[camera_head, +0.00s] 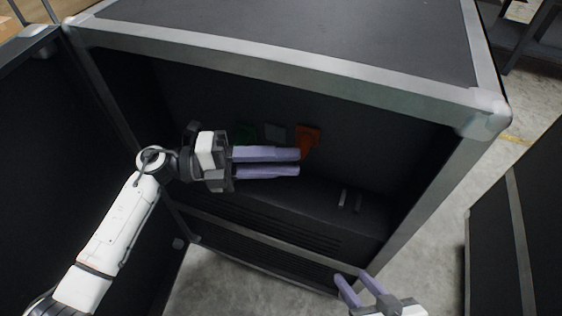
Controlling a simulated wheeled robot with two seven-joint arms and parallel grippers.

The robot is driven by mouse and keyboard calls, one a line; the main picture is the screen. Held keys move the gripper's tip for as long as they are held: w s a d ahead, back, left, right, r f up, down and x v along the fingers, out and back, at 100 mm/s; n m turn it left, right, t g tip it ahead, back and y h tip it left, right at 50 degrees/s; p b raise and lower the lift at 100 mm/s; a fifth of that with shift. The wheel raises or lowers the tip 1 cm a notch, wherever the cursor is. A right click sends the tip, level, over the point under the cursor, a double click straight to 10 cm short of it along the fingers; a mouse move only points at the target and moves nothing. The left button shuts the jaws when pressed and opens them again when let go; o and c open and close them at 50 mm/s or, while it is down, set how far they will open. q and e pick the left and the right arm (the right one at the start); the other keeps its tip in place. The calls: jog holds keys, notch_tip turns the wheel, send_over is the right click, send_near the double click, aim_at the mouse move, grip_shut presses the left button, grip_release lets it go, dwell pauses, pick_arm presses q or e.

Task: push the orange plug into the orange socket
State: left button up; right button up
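An orange piece (308,138) shows on the dark back wall inside the open case, right of a green and a grey piece. I cannot tell whether it is the socket, the plug, or both together. My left gripper (299,163) reaches into the case from the left, its two purple fingers level, with a narrow dark gap and nothing visible between them. Its fingertips overlap the lower edge of the orange piece in the picture; contact is unclear. My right gripper (355,283) is low in front of the case, with its fingers apart and empty.
The dark case (290,62) has a grey metal frame around its opening. Its open door (60,150) stands at the left. The green piece (246,132) and grey piece (275,132) are dim. Two small light pegs (342,198) stand on the inner ledge. Another case (520,225) is at right.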

pick_arm(q)
jog(key=shift+o, duration=0.7)
jog(key=a, duration=1)
jog(key=shift+s+a, duration=0.15)
jog(key=shift+s, duration=0.3)
